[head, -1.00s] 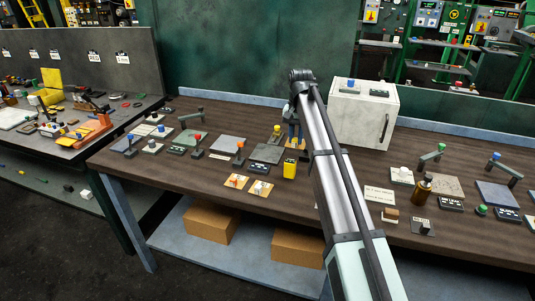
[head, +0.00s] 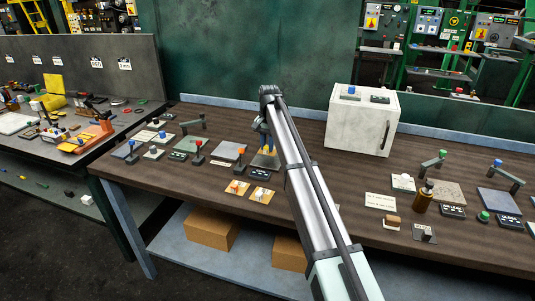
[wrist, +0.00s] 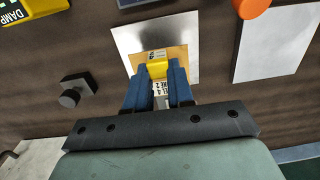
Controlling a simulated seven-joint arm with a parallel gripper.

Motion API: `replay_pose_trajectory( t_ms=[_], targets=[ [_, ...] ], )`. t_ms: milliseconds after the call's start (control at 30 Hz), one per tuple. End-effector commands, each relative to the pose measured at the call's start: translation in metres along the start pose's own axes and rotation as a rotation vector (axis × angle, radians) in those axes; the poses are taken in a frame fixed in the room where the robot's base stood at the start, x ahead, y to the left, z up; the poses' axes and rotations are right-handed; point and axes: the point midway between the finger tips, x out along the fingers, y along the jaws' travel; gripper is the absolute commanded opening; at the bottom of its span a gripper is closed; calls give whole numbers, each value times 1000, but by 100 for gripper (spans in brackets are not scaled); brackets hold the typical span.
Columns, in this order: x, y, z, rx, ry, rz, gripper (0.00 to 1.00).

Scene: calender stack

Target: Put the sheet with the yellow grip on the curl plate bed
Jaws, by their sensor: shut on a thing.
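My gripper (head: 267,149) is shut on the yellow grip (wrist: 157,70) of a small tan sheet (wrist: 172,54). In the wrist view the sheet lies over the near part of a bright metal plate (wrist: 130,40), square to its edges or nearly so. In the head view this plate, largely covered by the sheet and gripper, is in the row of beds left of my arm. I cannot tell whether the sheet touches the plate. The plate's label (head: 259,174) is too small to read, so its name as the curl plate is unconfirmed.
A lever with an orange knob (wrist: 252,7) stands close to the plate; a second bare plate (wrist: 275,45) lies beside it. A dark knobbed block (wrist: 72,96) is on the other side. A white box (head: 350,125) stands right.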

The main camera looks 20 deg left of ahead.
Motion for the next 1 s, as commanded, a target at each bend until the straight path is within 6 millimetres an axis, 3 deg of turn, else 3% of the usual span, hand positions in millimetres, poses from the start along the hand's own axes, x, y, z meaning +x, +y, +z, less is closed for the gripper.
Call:
replay_pose_trajectory(
  t_ms=[400,767,800,1000],
  targets=[
    [39,1,0,0,0,0,0],
    [42,1,-1,0,0,0,0],
    [42,1,-1,0,1,0,24],
    [42,1,-1,0,0,0,43]
  ],
)
